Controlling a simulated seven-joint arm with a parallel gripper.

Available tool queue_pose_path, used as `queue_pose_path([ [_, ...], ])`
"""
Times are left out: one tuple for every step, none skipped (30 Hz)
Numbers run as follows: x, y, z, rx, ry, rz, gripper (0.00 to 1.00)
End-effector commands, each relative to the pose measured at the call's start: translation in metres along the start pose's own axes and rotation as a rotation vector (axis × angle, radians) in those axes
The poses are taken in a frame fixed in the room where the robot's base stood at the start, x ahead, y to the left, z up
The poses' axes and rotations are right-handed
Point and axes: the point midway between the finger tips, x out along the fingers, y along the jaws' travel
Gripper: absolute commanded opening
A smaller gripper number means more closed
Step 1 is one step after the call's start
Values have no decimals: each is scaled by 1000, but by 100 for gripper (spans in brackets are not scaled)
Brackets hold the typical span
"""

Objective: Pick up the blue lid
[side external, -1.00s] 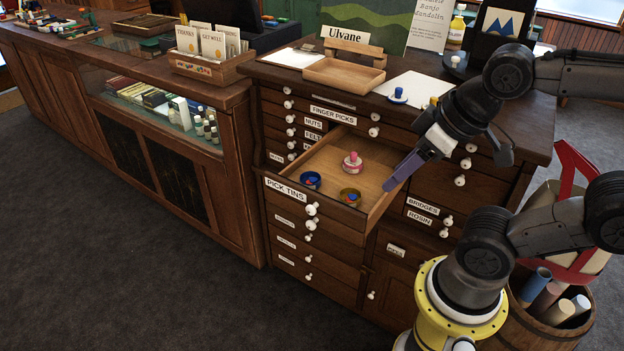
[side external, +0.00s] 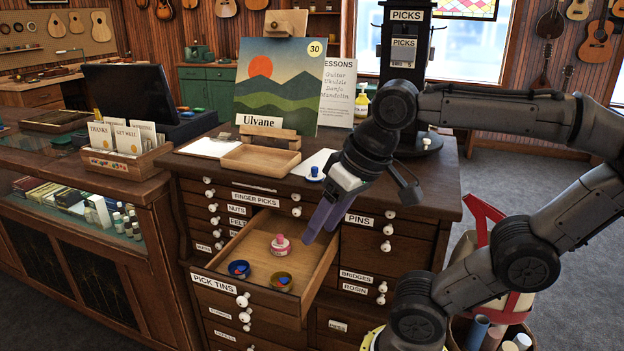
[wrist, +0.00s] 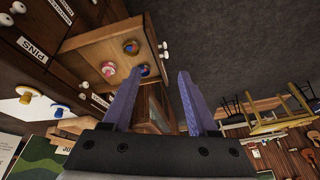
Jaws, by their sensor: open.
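My gripper (side external: 320,234) has purple fingers, open and empty, pointing down near the open drawer's right wall, in front of and lower than the lid. The fingers are spread apart in the wrist view (wrist: 160,73). The drawer holds an open blue tin (side external: 239,269), an open olive-yellow tin (side external: 281,281) and a pink lidded tin (side external: 280,244).
The open drawer (side external: 238,248) juts from the dark cabinet. A wooden tray (side external: 260,159) and a painting (side external: 275,85) stand on the top. A yellow lid (wrist: 27,93) lies near the blue one in the wrist view; my arm hides it in the side view.

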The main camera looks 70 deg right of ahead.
Motion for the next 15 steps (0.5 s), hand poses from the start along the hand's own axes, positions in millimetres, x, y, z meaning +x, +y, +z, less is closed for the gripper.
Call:
queue_pose_path([
  [-11,0,-16,67,-5,16,59],
  [-17,0,-24,113,-10,28,59],
  [-25,1,-37,176,-17,45,59],
  [-31,3,-47,225,-22,58,59],
  [-37,4,-57,276,-27,72,59],
  [-44,7,-72,348,-34,93,59],
  [-48,10,-83,402,-40,110,59],
  [-53,13,-95,456,-44,127,59],
  [-58,18,-110,527,-49,150,59],
  [-61,23,-121,582,-53,169,59],
  [-64,28,-133,636,-57,187,59],
  [-67,36,-148,708,-61,211,59],
  [-68,43,-159,761,-64,229,59],
  [-69,50,-170,814,-69,248,59],
  [-69,62,-184,885,-72,273,59],
])
